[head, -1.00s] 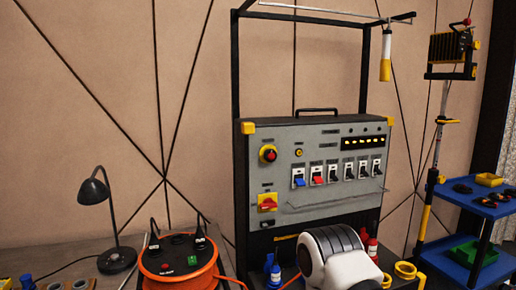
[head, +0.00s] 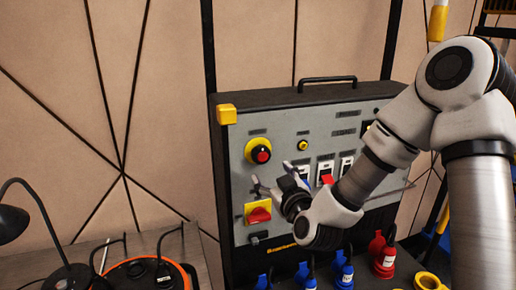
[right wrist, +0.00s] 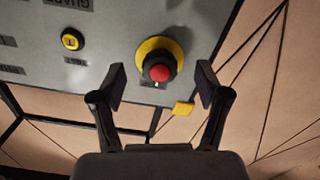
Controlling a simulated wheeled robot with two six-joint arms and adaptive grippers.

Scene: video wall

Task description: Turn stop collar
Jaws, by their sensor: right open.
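The stop button has a red cap and a round yellow collar (head: 250,146). It sits at the upper left of the grey panel in the head view. In the right wrist view the yellow collar (right wrist: 150,46) with its red button (right wrist: 160,73) lies beyond my fingertips, roughly between them. My right gripper (head: 270,177) is open and empty, below and to the right of the collar in the head view. It also shows in the right wrist view (right wrist: 160,82), fingers spread on either side and apart from the collar. My left gripper is not in view.
A red and yellow rotary switch (head: 258,213) sits below the stop button. A small yellow button (head: 303,145) and several rocker switches (head: 326,172) are to its right. An orange cable reel (head: 135,275) and blue and red plugs (head: 384,262) stand below the panel.

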